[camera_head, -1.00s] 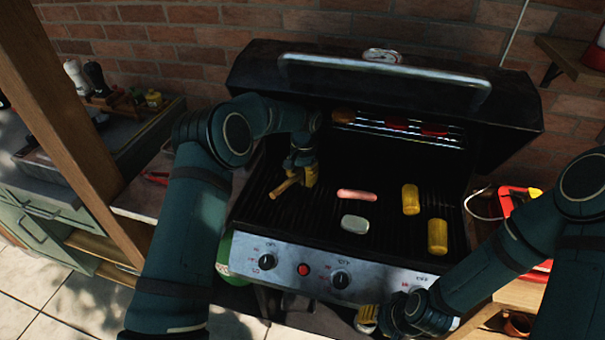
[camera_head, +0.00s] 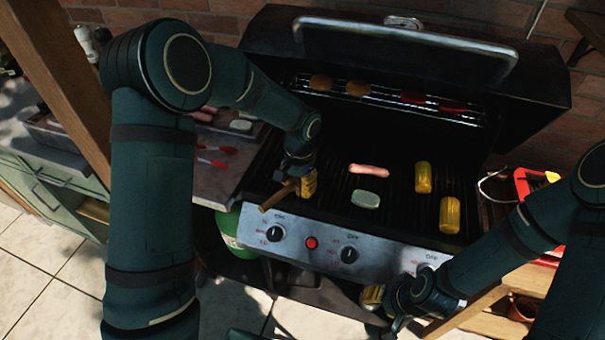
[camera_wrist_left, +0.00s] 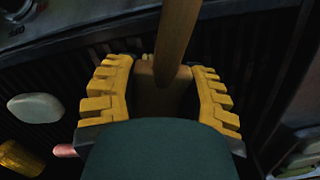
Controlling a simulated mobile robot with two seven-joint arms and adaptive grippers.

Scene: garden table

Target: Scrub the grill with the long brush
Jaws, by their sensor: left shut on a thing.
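The grill (camera_head: 395,198) stands with its lid up. Its dark grate carries food, and knobs line its front panel. My left gripper (camera_head: 303,184) is low over the front left of the grate, shut on the long brush (camera_head: 277,197). The brush's wooden handle points toward the front left, over the panel's top edge. In the left wrist view the handle (camera_wrist_left: 177,40) runs up from between the yellow fingers (camera_wrist_left: 160,85). The brush head is hidden, so its contact with the grate cannot be told. My right gripper (camera_head: 385,303) is below the front panel at the right; its jaws are unclear.
A sausage (camera_head: 369,170), a pale oval piece (camera_head: 366,199) and two corn cobs (camera_head: 423,177) (camera_head: 450,214) lie on the grate right of the gripper. Several pieces rest on the upper rack (camera_head: 385,99). A side counter (camera_head: 215,182) with red-handled tools is at left.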

